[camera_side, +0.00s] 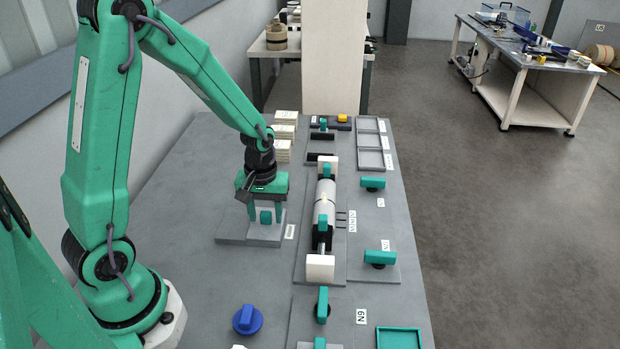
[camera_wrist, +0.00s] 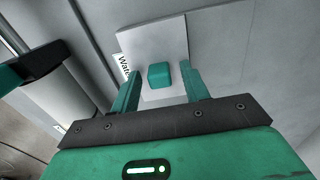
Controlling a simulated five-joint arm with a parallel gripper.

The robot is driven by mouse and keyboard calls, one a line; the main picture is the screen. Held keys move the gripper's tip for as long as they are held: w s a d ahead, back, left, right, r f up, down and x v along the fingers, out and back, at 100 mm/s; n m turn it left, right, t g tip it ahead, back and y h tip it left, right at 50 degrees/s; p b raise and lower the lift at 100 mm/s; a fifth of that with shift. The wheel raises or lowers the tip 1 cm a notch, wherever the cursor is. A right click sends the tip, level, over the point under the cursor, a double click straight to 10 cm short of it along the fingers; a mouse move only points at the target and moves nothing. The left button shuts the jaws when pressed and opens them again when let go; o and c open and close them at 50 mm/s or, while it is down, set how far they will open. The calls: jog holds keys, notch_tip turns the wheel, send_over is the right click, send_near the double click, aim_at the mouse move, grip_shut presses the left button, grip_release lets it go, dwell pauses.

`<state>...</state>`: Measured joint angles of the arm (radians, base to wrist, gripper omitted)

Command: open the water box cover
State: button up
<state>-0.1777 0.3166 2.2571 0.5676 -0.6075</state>
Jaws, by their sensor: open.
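The water box cover (camera_wrist: 153,40) is a pale grey plate with a small teal block-shaped knob (camera_wrist: 159,75) on it. In the side view the teal knob (camera_side: 265,217) shows on the grey water box (camera_side: 264,236), left of the roller. My gripper (camera_side: 265,215) is over the box, pointing down. In the wrist view my gripper (camera_wrist: 160,80) is open, with one teal finger on each side of the knob and visible gaps between. The cover lies flat on the box. A label reading "Wate" (camera_wrist: 124,66) is partly hidden by the left finger.
A pale roller (camera_side: 325,203) with teal and black end parts stands right of the box. Stacked pale blocks (camera_side: 284,132) lie behind. A blue knob (camera_side: 247,319) is in front. Teal handles (camera_side: 379,257) stand at right. The table left of the box is clear.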

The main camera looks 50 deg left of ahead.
aim_at(236, 222)
grip_shut()
jog(key=shift+s+a, duration=0.1)
jog(key=s+a, duration=0.5)
jog(key=shift+s+a, duration=0.1)
jog(key=shift+a, duration=0.1)
grip_release()
jog(key=shift+r, duration=0.2)
notch_tip(236, 222, up, 8)
jog(key=shift+f, duration=0.25)
dwell(0.7)
